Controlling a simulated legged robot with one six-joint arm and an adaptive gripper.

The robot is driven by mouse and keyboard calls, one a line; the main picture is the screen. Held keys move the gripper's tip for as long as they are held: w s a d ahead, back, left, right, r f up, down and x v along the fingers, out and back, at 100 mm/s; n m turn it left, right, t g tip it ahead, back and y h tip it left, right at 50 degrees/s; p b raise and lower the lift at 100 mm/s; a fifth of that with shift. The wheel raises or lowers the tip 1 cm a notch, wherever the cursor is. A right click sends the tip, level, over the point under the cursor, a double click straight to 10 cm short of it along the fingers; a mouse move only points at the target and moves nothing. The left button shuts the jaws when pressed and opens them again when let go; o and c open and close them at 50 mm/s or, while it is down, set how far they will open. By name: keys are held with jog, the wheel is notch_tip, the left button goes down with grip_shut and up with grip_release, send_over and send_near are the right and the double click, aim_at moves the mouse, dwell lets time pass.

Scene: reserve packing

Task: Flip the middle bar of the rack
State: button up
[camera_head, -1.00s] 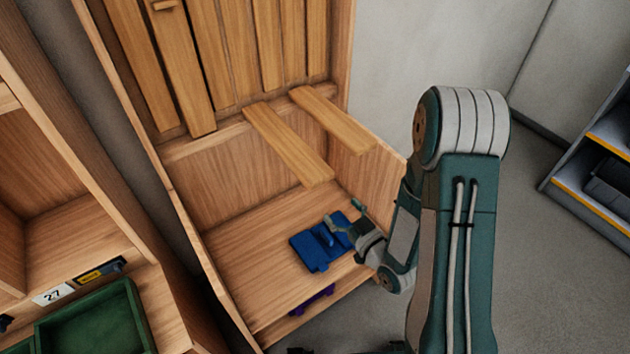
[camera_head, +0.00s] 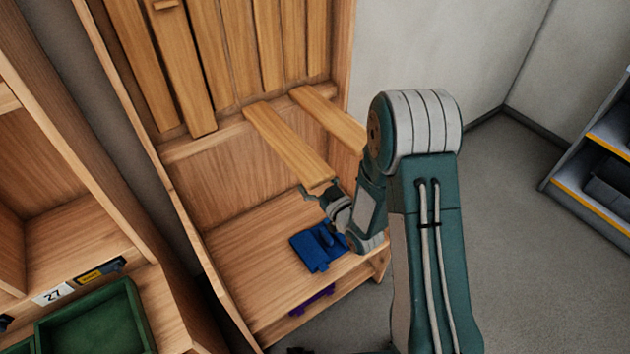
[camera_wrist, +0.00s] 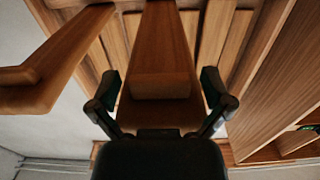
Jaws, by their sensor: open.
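The wooden rack (camera_head: 224,134) has several upright slats at its back. Two bars stick out forward from its ledge: a left one (camera_head: 288,143) and a right one (camera_head: 333,119). My gripper (camera_head: 319,188) is open at the free front end of the left protruding bar. In the wrist view this bar (camera_wrist: 160,50) runs between the two spread fingers (camera_wrist: 160,88), with a finger on each side. Contact is not clear. The right protruding bar also shows at the left of the wrist view (camera_wrist: 62,58).
A blue object (camera_head: 316,247) lies on the rack's lower shelf (camera_head: 255,262), with a purple piece (camera_head: 312,299) below. A green bin (camera_head: 95,325) stands at lower left by a label marked 27. A grey shelf unit (camera_head: 605,150) is at right.

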jog(key=c, duration=1.2)
jog(key=shift+c, duration=0.2)
jog(key=shift+r, duration=0.2)
